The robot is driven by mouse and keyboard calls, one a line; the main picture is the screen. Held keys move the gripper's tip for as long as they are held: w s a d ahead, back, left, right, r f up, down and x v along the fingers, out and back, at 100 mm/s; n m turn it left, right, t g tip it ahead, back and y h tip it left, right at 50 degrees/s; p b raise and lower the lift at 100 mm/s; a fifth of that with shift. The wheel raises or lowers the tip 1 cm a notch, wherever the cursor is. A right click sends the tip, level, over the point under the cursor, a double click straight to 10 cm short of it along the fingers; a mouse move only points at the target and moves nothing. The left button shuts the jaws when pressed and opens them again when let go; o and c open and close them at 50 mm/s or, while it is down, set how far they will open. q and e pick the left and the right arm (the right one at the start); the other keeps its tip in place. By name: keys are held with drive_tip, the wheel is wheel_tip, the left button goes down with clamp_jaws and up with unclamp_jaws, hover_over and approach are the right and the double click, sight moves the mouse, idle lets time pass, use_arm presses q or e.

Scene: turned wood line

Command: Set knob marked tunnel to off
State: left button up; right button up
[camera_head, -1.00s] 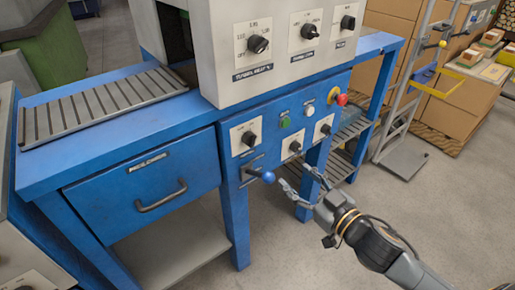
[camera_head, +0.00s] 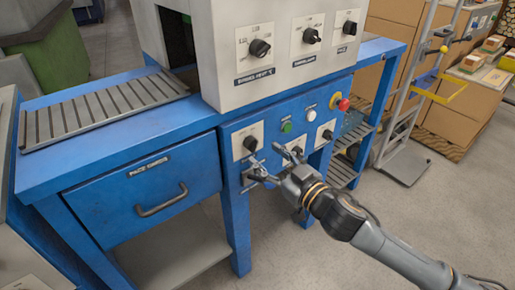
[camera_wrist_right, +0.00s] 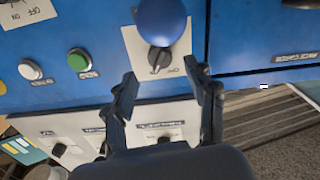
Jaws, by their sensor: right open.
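The lower blue panel carries a black knob (camera_head: 249,143) on a white plate at its left end; in the right wrist view this knob (camera_wrist_right: 159,58) shows upside down with "OFF" printed beside it. Another black knob (camera_head: 260,48) is on the grey upper housing, above a label that seems to read "TUNNEL HEAT". The lower plates' names are too small to read. My right gripper (camera_head: 267,163) is open and empty, just in front of the lower panel. In the right wrist view its fingers (camera_wrist_right: 162,80) are spread near the left-end knob, apart from it. My left gripper is out of view.
A blue ball handle (camera_wrist_right: 162,20) stands close to the left-end knob. Green (camera_head: 287,127) and white (camera_head: 311,115) buttons and a red emergency button (camera_head: 343,104) are to the right. A blue drawer (camera_head: 150,190) is to the left. Open floor lies in front.

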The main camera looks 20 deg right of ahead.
sight(256, 147)
drive_tip(key=shift+x, duration=2.3)
drive_tip(key=shift+c, duration=0.2)
drive_tip(key=c, duration=1.1)
